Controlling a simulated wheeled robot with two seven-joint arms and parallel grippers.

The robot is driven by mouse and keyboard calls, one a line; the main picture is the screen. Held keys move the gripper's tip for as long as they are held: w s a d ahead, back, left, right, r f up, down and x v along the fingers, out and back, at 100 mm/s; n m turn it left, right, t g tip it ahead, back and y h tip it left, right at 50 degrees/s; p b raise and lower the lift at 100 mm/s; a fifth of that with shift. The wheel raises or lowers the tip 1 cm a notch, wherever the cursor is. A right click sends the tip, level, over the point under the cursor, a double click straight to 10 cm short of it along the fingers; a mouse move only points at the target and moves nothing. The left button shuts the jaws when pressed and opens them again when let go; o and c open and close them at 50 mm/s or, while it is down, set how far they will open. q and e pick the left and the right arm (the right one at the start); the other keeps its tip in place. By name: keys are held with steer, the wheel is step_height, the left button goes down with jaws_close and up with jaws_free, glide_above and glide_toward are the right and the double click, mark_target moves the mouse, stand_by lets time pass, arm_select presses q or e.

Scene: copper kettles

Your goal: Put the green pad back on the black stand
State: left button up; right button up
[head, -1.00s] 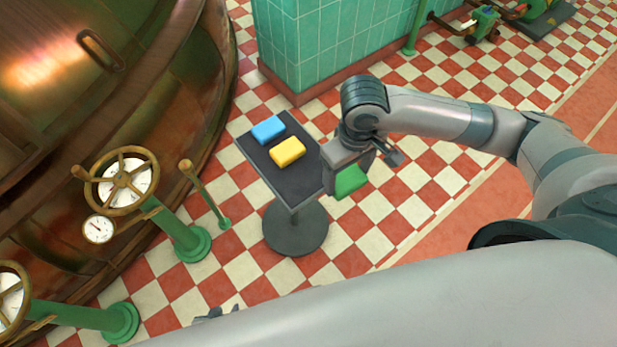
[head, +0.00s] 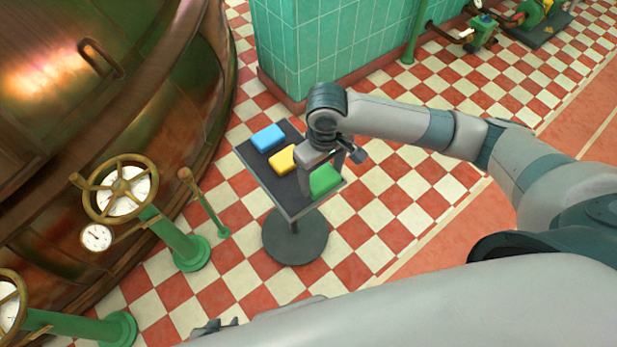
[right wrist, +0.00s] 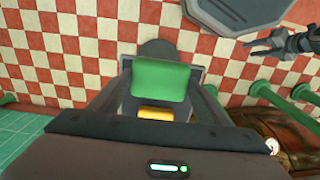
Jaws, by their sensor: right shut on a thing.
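The green pad (head: 324,179) is between the fingers of my right gripper (head: 325,173), which is shut on it. The pad is over the near right end of the black stand's top (head: 290,198); I cannot tell whether it touches the top. In the right wrist view the pad (right wrist: 160,80) sits between both fingers and hides part of the stand. My left gripper (head: 216,327) is low at the bottom edge, away from the stand; its fingers look apart and empty in the right wrist view (right wrist: 258,48).
A blue pad (head: 268,138) and a yellow pad (head: 282,158) lie on the stand, the yellow partly hidden by my right gripper. A green post (head: 207,208) and a valve wheel (head: 122,188) stand left, before a copper kettle (head: 120,110). A tiled pillar (head: 330,40) is behind.

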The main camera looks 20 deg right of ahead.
steer(key=w+a+f, duration=0.2)
steer(key=w, duration=0.1)
steer(key=shift+w+f, duration=0.15)
steer(key=shift+f, duration=0.05)
steer(key=shift+w+a+f, duration=0.1)
steer(key=shift+w+f, duration=0.05)
steer(key=shift+w, duration=0.1)
arm_select(q)
steer(key=shift+s+a+f, duration=0.1)
steer(key=shift+s+a, duration=0.1)
steer(key=shift+a, duration=0.1)
steer(key=shift+a, duration=0.1)
arm_select(e)
steer(key=shift+f, duration=1.9)
arm_select(q)
steer(key=shift+d, duration=0.2)
arm_select(e)
steer(key=shift+f, duration=0.1)
arm_select(q)
steer(key=shift+d, duration=0.2)
